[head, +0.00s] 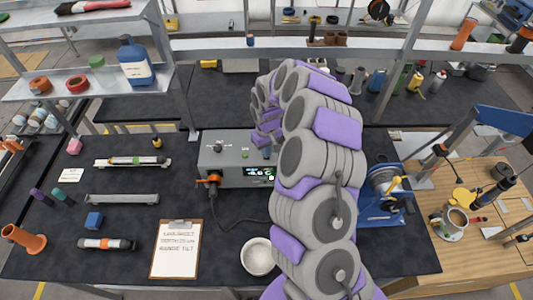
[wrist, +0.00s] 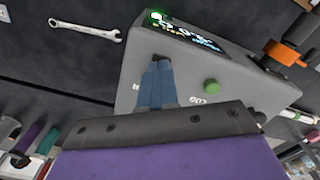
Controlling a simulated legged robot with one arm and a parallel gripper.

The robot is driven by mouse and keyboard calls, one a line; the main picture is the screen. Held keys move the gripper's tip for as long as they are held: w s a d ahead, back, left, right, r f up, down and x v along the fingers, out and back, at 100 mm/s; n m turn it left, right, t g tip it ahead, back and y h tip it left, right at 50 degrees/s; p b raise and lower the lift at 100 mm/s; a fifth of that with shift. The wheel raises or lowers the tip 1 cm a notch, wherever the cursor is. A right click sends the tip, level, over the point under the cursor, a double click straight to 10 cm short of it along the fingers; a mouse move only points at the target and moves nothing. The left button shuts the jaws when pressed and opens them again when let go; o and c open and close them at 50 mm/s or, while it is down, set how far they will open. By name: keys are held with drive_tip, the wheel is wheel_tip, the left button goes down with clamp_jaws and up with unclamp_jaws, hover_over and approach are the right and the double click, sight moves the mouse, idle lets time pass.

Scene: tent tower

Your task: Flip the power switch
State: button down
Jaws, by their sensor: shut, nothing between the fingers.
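The grey power box (head: 230,152) stands on the black bench left of my arm, with a lit display (head: 258,171) on its front. A green button (head: 245,154) is on its top; it also shows in the wrist view (wrist: 210,87). My gripper (wrist: 160,66) is shut and empty, its blue fingers together over the box's top face beside the green button. A dark part (wrist: 157,56) shows at the fingertips; I cannot tell whether it is the switch or whether they touch it. In the head view my arm hides part of the box's right side.
An orange connector (head: 209,180) with a black cable sits at the box's left front. A clipboard (head: 174,249) and a white bowl (head: 257,256) lie in front. A blue reel stand (head: 391,195) is right of my arm. A wrench (wrist: 85,30) lies beside the box.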

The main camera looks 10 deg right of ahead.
wheel_tip(320, 180, up, 7)
drive_tip(key=shift+p, duration=0.4)
idle(0.4)
drive_tip(key=shift+s+f, duration=0.1)
drive_tip(key=shift+f, duration=0.1)
